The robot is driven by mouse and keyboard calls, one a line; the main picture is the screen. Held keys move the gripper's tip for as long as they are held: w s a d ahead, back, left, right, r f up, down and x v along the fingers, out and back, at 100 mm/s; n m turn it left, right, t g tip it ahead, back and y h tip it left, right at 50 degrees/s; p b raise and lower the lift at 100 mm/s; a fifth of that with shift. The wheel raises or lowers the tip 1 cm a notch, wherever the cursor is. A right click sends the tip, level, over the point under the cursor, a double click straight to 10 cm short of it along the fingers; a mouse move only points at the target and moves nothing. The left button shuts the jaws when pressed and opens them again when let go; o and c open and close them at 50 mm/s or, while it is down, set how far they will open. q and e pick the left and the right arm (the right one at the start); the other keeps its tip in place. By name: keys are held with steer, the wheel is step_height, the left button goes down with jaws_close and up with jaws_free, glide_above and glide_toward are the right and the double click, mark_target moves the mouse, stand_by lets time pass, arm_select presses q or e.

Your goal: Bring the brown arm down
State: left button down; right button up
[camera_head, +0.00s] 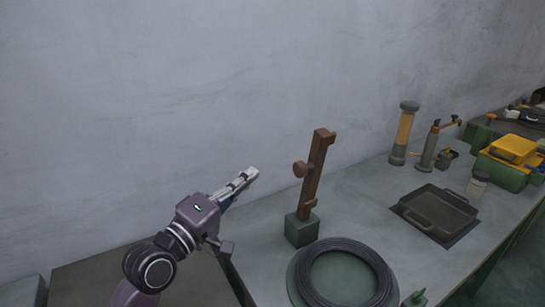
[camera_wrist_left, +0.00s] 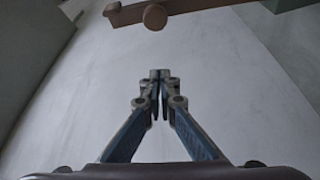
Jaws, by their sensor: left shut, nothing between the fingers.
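The brown arm (camera_head: 315,170) stands nearly upright, tilted slightly right at its top, on a dark green block (camera_head: 301,230) on the workbench. A round brown knob sticks out from its left side. My left gripper (camera_head: 252,173) is to the left of the brown arm, apart from it, with its fingers shut and empty. In the left wrist view the brown arm (camera_wrist_left: 190,8) with its round knob crosses the top edge, beyond the closed fingertips (camera_wrist_left: 160,75). My right gripper is in neither view.
A coil of dark cable (camera_head: 345,275) lies in front of the block. A black tray (camera_head: 436,212) is to the right. An orange cylinder (camera_head: 403,135), a grey-green stand (camera_head: 429,148) and a yellow-green toolbox (camera_head: 507,165) stand farther back. A grey wall (camera_head: 200,80) runs behind the bench.

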arm_select(q)
steer(key=w+d+p, duration=0.3)
steer(key=w+d, duration=0.2)
steer(key=d, duration=0.3)
steer(key=shift+p, duration=0.4)
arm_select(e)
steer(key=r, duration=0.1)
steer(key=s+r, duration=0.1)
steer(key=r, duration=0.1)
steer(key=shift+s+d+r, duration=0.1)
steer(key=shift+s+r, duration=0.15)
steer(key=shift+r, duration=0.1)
arm_select(q)
steer(key=shift+w+r, duration=0.1)
steer(key=shift+w, duration=0.05)
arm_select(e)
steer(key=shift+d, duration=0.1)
